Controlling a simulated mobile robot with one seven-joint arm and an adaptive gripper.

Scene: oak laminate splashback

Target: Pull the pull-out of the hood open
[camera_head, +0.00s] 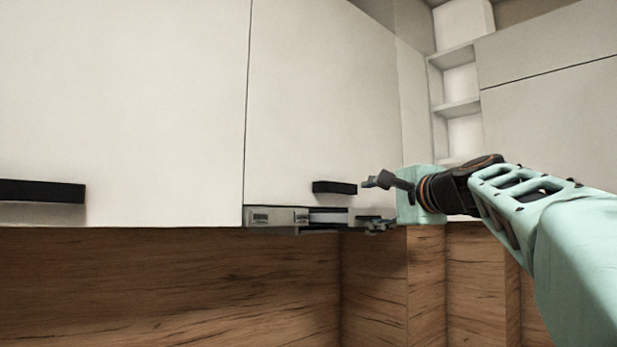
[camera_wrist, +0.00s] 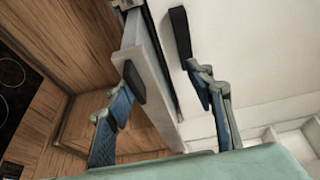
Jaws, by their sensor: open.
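The hood (camera_head: 275,216) is a slim grey-metal unit under the white wall cabinet, above the wood splashback. Its pull-out (camera_wrist: 155,95) shows in the wrist view as a long pale strip running between my fingers. My gripper (camera_head: 369,205) is open at the hood's right end, with one finger above the hood's level and one at about its underside. The wrist view also shows my gripper (camera_wrist: 161,70) with a finger on either side of the pale strip. I cannot tell whether either finger touches it. The hood's right end is partly hidden by my gripper.
A black handle (camera_head: 335,187) on the cabinet door (camera_head: 320,100) sits just above the hood, close to my upper finger. Another black handle (camera_head: 42,191) is at left. Open shelves (camera_head: 460,107) stand at right. A dark cooktop (camera_wrist: 14,90) lies below.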

